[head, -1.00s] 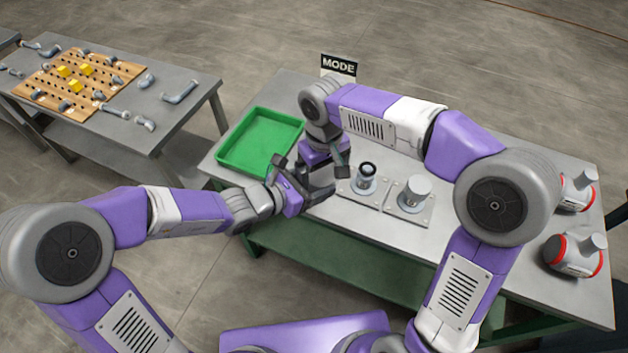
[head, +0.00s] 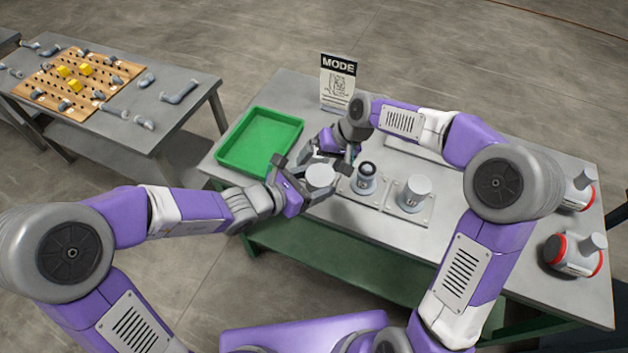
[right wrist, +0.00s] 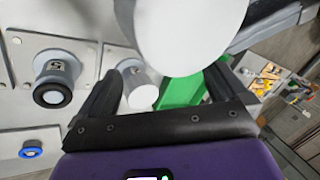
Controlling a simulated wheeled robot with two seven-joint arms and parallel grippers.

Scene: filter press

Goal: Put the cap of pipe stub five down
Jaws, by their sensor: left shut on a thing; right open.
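A pale grey round cap (head: 320,177) is held in my left gripper (head: 314,186), left of the stubs and above the table. It also shows as a large white round shape at the top of the right wrist view (right wrist: 190,32). Pipe stub five (head: 366,178) stands upright and uncapped, its dark rim bare; in the right wrist view it has a label like a 5 (right wrist: 57,78). My right gripper (head: 340,150) is open, just behind the cap. A white cylinder (right wrist: 143,90) appears between its fingers in the wrist view, apparently farther off.
A capped stub (head: 414,195) stands right of stub five. A green tray (head: 224,160) lies left, and a MODE sign (head: 338,82) stands behind. Two red-ringed grey objects (head: 572,255) sit at the right edge.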

